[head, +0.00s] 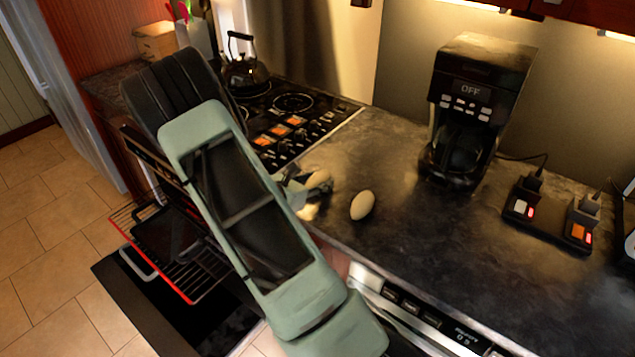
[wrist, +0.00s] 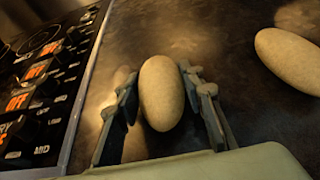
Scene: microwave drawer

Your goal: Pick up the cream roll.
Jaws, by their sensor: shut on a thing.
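A cream-coloured oval roll (wrist: 161,93) sits between the two fingers of my gripper (wrist: 160,84) in the wrist view. The fingers are shut on it, one on each side. In the head view the held roll (head: 319,179) is partly covered by my gripper (head: 318,187), over the counter's front left part near the stove. I cannot tell whether it is clear of the counter. A second, similar cream-coloured oval roll (head: 362,205) lies on the counter just right of my gripper. It also shows at the right of the wrist view (wrist: 291,60).
A stove (head: 290,125) with a black kettle (head: 243,70) is at the left, with an oven rack (head: 190,280) sticking out below. A black coffee maker (head: 470,110) and a power strip (head: 548,218) stand behind and right. The counter (head: 430,235) between is clear.

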